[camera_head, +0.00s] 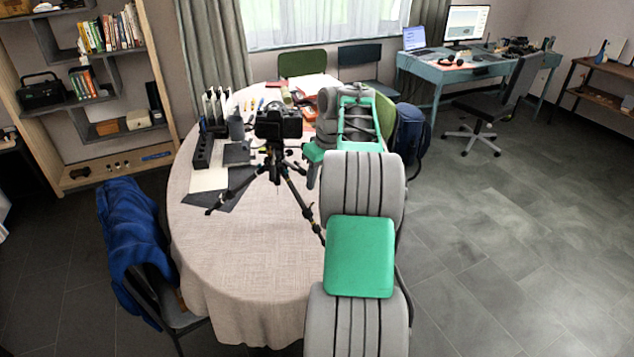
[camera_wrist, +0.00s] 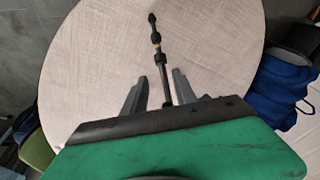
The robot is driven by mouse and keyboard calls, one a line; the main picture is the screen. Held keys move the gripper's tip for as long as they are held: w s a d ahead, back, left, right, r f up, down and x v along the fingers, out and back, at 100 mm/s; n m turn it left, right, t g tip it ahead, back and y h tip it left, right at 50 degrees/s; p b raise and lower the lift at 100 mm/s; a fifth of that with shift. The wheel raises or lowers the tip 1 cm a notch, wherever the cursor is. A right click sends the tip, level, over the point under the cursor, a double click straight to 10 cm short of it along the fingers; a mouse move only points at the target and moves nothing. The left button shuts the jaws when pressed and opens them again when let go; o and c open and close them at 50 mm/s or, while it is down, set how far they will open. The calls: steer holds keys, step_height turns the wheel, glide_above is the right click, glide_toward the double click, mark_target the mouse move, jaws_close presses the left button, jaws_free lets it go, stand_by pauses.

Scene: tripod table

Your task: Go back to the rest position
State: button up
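A black camera (camera_head: 279,124) sits on a black tripod (camera_head: 276,165), which stands upright with legs spread on the round cloth-covered table (camera_head: 235,270). My gripper (camera_head: 311,183) is just right of the tripod head, above the table, partly hidden by my own arm. In the wrist view my gripper (camera_wrist: 159,76) has its two grey fingers apart. One extended tripod leg (camera_wrist: 157,42) shows between and beyond them, with gaps on both sides. The fingers appear empty. The camera is not visible in the wrist view.
A black holder (camera_head: 203,150), dark sheets and small items crowd the table's left and back. A chair with a blue jacket (camera_head: 133,225) stands at the left. The front of the table is bare. Open floor (camera_head: 500,260) lies to the right, before a teal desk (camera_head: 455,68).

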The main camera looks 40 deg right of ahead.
steer(key=s+a+f+m+g, duration=0.15)
steer(key=s+f+m, duration=0.35)
steer(key=f, duration=0.5)
steer(key=s+a+f+m, duration=0.2)
steer(key=s+a+f, duration=0.1)
steer(key=s+a, duration=0.45)
steer(key=s+a+r+n+g, duration=0.15)
steer(key=s+a, duration=0.25)
steer(key=a, duration=0.4)
steer(key=s+a+r+n, duration=0.1)
steer(key=s+a+r, duration=0.15)
steer(key=a, duration=0.55)
steer(key=w+a+r+n+t+p, duration=0.1)
steer(key=a+r+n+t, duration=0.2)
steer(key=a+r+n, duration=0.2)
steer(key=a+r, duration=0.3)
steer(key=a, duration=0.3)
steer(key=shift+w+a+r+t+h, duration=0.2)
steer(key=shift+w+a+t+h, duration=0.05)
steer(key=shift+a+t+h, duration=0.1)
